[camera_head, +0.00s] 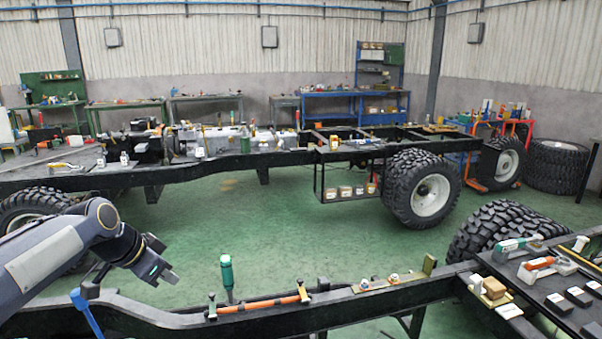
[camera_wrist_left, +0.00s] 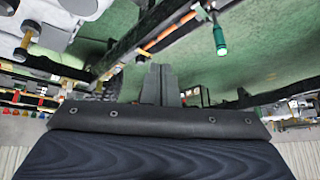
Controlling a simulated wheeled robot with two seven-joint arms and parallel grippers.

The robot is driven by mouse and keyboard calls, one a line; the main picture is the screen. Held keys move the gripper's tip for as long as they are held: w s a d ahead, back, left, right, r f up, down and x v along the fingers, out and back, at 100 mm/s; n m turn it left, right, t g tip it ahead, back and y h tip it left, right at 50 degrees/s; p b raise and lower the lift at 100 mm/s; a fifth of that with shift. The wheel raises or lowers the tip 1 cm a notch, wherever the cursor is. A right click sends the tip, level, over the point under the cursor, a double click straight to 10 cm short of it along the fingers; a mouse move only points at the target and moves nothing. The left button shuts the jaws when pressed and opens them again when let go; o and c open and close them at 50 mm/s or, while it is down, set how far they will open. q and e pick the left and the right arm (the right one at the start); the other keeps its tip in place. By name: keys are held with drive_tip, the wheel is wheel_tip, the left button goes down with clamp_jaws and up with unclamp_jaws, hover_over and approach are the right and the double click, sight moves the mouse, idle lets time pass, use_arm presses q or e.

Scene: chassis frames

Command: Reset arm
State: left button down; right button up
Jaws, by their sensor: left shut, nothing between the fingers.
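My left arm comes in from the left in the head view. Its gripper (camera_head: 166,277) hangs over the near chassis frame, with its fingers together and nothing between them. In the left wrist view the gripper fingers (camera_wrist_left: 161,84) stand side by side at the middle. My right gripper is in neither view. The near chassis frame (camera_head: 165,321) runs along the front of the head view. A green-handled tool (camera_head: 227,275) stands upright on it, to the right of the gripper and apart from it. It also shows in the left wrist view (camera_wrist_left: 219,36).
An orange bar (camera_head: 262,304) lies along the near frame. A blue-handled thing (camera_head: 86,313) is close below my left gripper. A black tray (camera_head: 556,292) with tools is at the right. A second chassis (camera_head: 222,165) stands behind, with open green floor (camera_head: 290,225) between.

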use_arm(q)
drive_tip(key=s+d+f+n, duration=0.2)
drive_tip(key=s+f+n, duration=0.1)
drive_tip(key=s, duration=0.7)
drive_tip(key=s+d+f+n, duration=0.2)
drive_tip(key=s+f+n, duration=0.1)
drive_tip(key=s, duration=0.7)
drive_tip(key=s+d+f+n, duration=0.2)
drive_tip(key=s+f+n, duration=0.1)
drive_tip(key=s, duration=0.6)
drive_tip(key=shift+s+d+f+h, duration=0.2)
drive_tip(key=shift+s+d+h, duration=0.1)
drive_tip(key=shift+s+d, duration=0.1)
